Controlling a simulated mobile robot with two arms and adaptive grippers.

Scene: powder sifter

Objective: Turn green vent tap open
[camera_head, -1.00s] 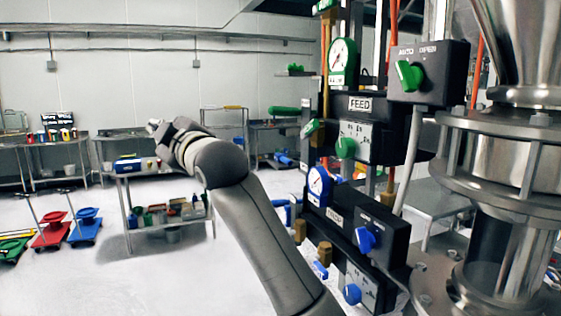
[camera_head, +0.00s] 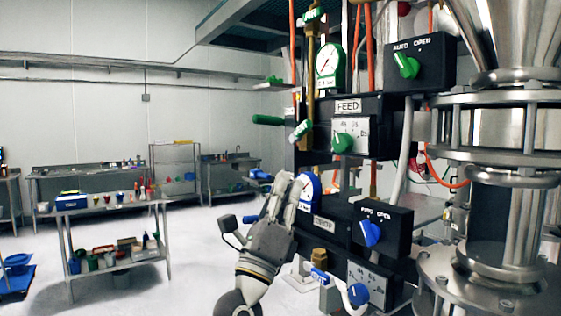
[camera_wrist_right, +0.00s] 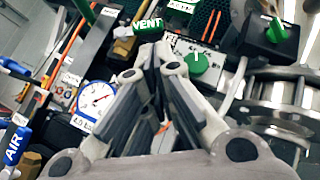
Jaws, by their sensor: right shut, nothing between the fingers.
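The green vent tap, marked VENT, shows in the right wrist view (camera_wrist_right: 147,24), just above my right fingertips. In the head view it appears to be the green handle (camera_head: 301,130) on the panel's left side, left of the FEED unit. My right gripper (camera_head: 296,183) points upward, below the tap and in front of the blue-rimmed gauge. Its fingers (camera_wrist_right: 156,52) are together with nothing between them. A gap shows between the fingertips and the tap in the head view; in the wrist view they look close. My left gripper is not in view.
A green FEED knob (camera_head: 342,144) is right of the tap. A long green handle (camera_head: 267,119) sticks out left. The blue-rimmed gauge (camera_head: 310,190) and blue AIR tap (camera_head: 320,275) are lower. Steel sifter (camera_head: 500,170) stands right.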

